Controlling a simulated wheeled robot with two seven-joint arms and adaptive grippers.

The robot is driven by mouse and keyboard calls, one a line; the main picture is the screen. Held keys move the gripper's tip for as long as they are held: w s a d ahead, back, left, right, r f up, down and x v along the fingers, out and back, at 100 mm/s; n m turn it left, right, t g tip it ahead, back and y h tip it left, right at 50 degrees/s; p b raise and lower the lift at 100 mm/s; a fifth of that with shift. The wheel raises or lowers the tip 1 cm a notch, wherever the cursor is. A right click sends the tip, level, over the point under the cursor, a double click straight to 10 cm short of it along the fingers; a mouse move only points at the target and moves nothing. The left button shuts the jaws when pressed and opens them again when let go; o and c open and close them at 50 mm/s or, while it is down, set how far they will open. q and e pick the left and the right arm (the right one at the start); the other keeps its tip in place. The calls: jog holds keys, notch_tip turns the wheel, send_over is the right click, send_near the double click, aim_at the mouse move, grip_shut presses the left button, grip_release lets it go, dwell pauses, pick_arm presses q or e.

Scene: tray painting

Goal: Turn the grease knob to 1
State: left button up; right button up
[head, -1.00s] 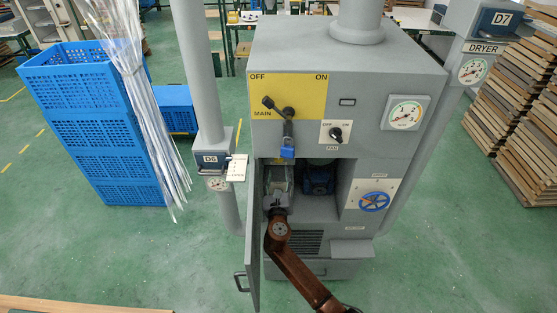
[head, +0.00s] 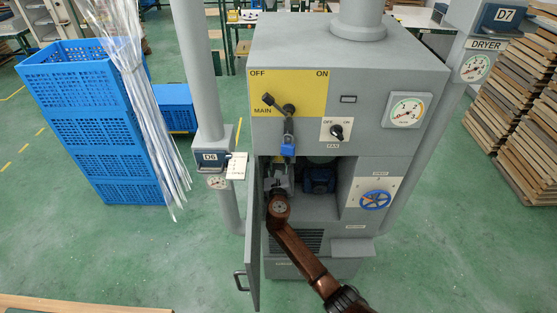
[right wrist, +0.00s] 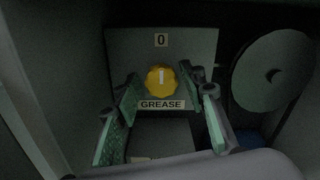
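The grease knob (right wrist: 161,80) is a yellow scalloped dial on a grey plate in the right wrist view. Its white mark is upright and points up at a "0" label (right wrist: 161,40). A "GREASE" label (right wrist: 162,104) is below it; no "1" label is visible. My right gripper (right wrist: 160,75) is open, with one green-padded finger on each side of the knob; I cannot tell whether they touch it. In the head view my right arm reaches into the open cabinet (head: 347,130), where the knob is hidden. My left gripper is not in view.
The cabinet door (head: 253,245) stands open left of my arm. A blue motor (head: 319,180) and a blue handwheel (head: 375,200) are to the right. A dark round disc (right wrist: 272,72) is right of the knob.

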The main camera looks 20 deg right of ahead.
jog(key=c, duration=0.9)
jog(key=shift+m, duration=0.3)
jog(key=m, duration=0.2)
jog(key=shift+f+m+b, duration=0.1)
jog(key=shift+m+b, duration=0.3)
jog(key=m+b, duration=0.1)
jog(key=m, duration=0.2)
jog(key=shift+d+m, duration=0.1)
jog(key=shift+m, duration=0.3)
jog(key=m+b, duration=0.2)
jog(key=m, duration=0.3)
jog(key=shift+f+b, duration=0.15)
jog(key=shift+b, duration=0.2)
jog(key=m+b, duration=0.2)
jog(key=m, duration=0.3)
jog(key=shift+s+d, duration=0.1)
jog(key=shift+m, duration=0.5)
